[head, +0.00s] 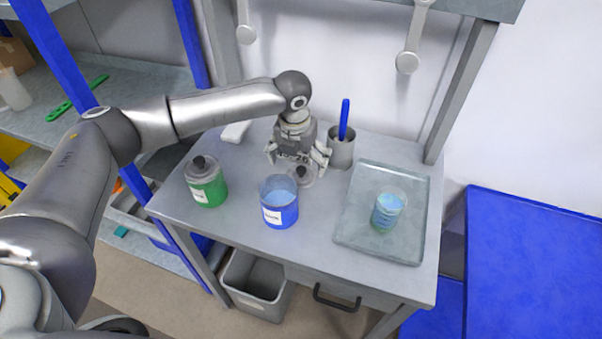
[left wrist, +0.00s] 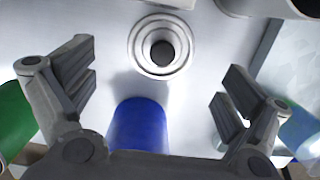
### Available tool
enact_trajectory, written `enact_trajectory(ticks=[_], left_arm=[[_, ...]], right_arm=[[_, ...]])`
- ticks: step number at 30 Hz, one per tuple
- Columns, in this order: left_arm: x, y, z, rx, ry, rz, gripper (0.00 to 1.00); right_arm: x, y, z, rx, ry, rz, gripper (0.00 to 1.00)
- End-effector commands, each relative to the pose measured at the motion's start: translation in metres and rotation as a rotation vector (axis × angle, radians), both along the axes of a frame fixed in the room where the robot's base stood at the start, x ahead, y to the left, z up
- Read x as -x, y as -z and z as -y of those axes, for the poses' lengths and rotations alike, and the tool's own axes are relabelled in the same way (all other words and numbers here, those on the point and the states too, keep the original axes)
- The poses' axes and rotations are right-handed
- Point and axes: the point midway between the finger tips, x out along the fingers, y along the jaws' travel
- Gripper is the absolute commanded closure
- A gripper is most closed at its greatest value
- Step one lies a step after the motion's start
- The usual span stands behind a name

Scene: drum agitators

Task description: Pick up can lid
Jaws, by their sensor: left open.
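The can lid (head: 303,175) is a grey disc with stepped rings and a dark round knob. It lies on the table behind the blue can (head: 280,205), which stands open with its lid off. In the left wrist view the lid (left wrist: 161,47) shows from above, beyond and between the fingertips. My left gripper (head: 298,160) is open and empty, pointing down just above the lid. In the left wrist view its fingers (left wrist: 158,92) are spread wide and do not touch the lid. My right gripper is not in view.
A green can (head: 206,186) with its lid on stands to the left. A grey cup (head: 341,152) with a blue-handled tool stands close right of the gripper. A metal tray (head: 356,228) holds a glass beaker (head: 388,211). Bare table (head: 240,228) lies at the front.

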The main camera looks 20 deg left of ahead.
Motion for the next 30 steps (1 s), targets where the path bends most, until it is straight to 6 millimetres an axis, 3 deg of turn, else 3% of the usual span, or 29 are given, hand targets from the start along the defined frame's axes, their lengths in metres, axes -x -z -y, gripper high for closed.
enact_trajectory(ticks=[4, 9, 17, 27, 30], left_arm=[[-0.004, 0.020, 0.003, -0.001, -0.001, -0.005, 0.02], [-0.008, 0.041, 0.003, -0.001, -0.001, -0.002, 0.02], [-0.008, 0.045, 0.003, 0.000, 0.000, -0.001, 0.02], [-0.008, 0.045, 0.003, 0.000, 0.000, -0.001, 0.43], [-0.008, 0.045, 0.003, 0.000, 0.000, -0.001, 0.48]], right_arm=[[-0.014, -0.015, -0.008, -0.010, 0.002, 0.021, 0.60], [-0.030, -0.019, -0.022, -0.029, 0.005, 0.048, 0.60], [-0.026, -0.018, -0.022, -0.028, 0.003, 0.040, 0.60], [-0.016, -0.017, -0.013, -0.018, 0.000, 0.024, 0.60], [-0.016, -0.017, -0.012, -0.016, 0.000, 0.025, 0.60]])
